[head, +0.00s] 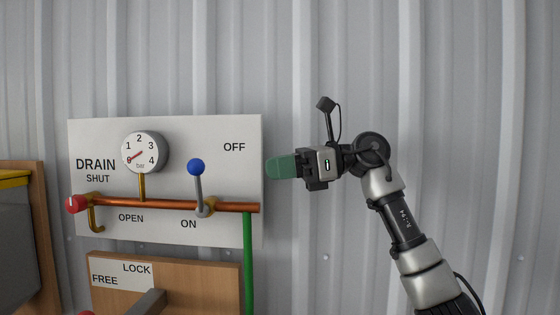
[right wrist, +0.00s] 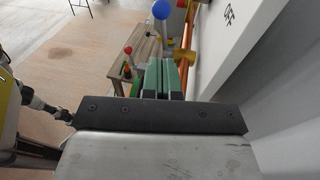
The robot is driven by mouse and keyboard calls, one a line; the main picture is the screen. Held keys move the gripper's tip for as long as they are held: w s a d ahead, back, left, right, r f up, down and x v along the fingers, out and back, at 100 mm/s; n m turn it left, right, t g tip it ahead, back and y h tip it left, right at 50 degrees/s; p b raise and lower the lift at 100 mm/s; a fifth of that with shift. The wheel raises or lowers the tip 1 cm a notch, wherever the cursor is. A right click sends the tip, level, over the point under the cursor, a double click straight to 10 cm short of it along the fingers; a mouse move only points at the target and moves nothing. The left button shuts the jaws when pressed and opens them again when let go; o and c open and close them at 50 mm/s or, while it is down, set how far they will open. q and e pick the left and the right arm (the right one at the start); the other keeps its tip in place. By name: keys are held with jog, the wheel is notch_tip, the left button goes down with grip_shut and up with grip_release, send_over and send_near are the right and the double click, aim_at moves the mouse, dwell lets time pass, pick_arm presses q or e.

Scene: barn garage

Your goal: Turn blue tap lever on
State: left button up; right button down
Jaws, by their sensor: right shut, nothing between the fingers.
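The blue tap lever (head: 196,167) has a blue ball on a grey stem. It stands nearly upright on the copper pipe (head: 150,203), tilted slightly left, between the OFF label (head: 234,147) at upper right and the ON label (head: 188,224) below. In the right wrist view its blue ball (right wrist: 162,9) shows at the top, beyond the fingertips. My right gripper (head: 272,167) is shut and empty, its green fingers pointing left at the panel's right edge, right of the ball and apart from it. The green fingers also show in the right wrist view (right wrist: 163,74). My left gripper is not in view.
The white panel (head: 90,135) also carries a round gauge (head: 145,152) and a red-ended DRAIN tap (head: 76,204) at left. A green pipe (head: 248,270) runs down at the right. A wooden LOCK/FREE board (head: 205,280) is below. Corrugated wall lies behind.

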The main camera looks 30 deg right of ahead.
aim_at(195, 167)
jog(key=r+p+x, duration=0.1)
jog(key=p+x, duration=0.3)
jog(key=x, duration=0.6)
jog(key=shift+a+r, duration=0.2)
